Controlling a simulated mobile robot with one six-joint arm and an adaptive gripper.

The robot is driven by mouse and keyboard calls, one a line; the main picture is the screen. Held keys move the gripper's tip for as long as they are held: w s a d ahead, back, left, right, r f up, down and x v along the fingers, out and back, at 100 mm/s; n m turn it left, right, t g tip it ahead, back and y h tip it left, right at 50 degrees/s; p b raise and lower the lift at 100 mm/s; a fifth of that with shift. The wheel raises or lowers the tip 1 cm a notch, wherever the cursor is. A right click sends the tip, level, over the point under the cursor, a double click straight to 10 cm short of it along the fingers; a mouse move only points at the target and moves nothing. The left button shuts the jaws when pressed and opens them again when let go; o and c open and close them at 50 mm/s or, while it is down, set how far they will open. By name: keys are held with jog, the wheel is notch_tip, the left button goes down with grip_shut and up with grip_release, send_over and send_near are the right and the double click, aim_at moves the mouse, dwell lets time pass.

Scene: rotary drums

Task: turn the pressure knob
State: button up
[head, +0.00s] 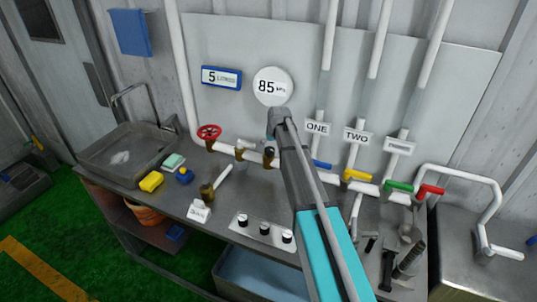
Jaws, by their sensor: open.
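No label for a pressure knob is readable. A round white gauge (272,86) on the wall reads 85 with a small unit that looks like kPa. Below it, a dark-topped brass valve (269,156) sits on the white pipe, beside my arm. My arm rises across the middle of the head view, to the right of these knobs. My gripper's jaws do not show.
A red handwheel (209,131) is on the pipe at left. Blue, yellow, green and red lever handles (357,175) line the right side.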

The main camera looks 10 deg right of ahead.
aim_at(270, 149)
jog(key=shift+b+x, duration=1.75)
jog(key=shift+x, duration=0.45)
jog(key=c, duration=1.1)
jog(key=shift+m+h, duration=0.5)
jog(key=shift+m, duration=0.5)
jog(key=shift+c, duration=0.2)
jog(key=o, duration=1.1)
jog(key=shift+o, duration=0.2)
